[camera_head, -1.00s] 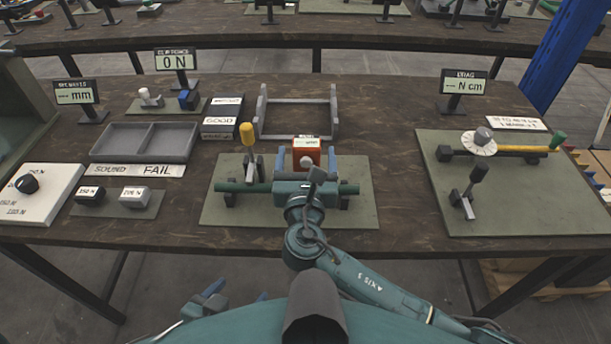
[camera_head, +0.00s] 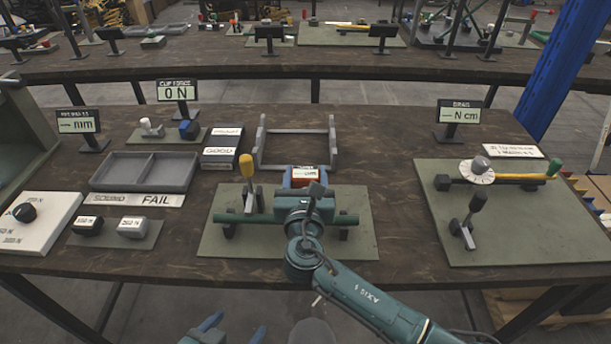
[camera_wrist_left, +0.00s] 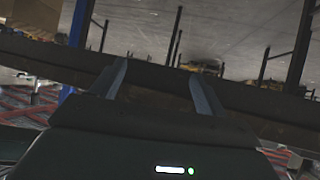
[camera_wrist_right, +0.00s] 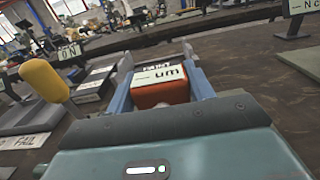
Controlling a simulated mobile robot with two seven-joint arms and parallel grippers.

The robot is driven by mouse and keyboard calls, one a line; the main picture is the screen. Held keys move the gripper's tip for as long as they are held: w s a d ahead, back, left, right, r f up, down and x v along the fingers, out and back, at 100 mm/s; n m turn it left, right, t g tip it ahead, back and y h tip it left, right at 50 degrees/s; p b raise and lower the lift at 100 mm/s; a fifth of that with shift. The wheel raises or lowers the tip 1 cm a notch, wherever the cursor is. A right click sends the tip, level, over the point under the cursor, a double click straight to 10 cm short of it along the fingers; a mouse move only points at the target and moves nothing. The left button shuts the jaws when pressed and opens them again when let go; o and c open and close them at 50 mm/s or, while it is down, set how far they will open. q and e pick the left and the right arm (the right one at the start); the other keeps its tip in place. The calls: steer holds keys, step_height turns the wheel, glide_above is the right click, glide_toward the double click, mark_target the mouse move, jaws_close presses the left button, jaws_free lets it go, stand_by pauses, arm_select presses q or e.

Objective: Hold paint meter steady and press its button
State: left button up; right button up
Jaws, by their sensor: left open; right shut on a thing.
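The paint meter is a small orange-red block with a white display face (camera_head: 307,174), behind the green rod at the middle mat. In the right wrist view the paint meter (camera_wrist_right: 160,87) sits between my two blue fingers, its face reading "PAINT — um". My right gripper (camera_head: 304,182) is shut on it; the wrist hides its lower part and no separate button can be made out. My left gripper (camera_head: 230,330) is open and empty, low at the bottom edge of the head view, before the table. Its spread fingers (camera_wrist_left: 158,85) also show in the left wrist view.
A yellow-handled clamp (camera_head: 247,172) stands just left of the meter on the green rod (camera_head: 345,219). A grey frame (camera_head: 260,145) stands behind. A grey tray (camera_head: 143,172) and small blocks lie left; another fixture mat (camera_head: 520,225) lies right.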

steer(key=c, duration=0.4)
arm_select(q)
jaws_close()
arm_select(e)
steer(key=shift+c, duration=0.3)
stand_by(1.1)
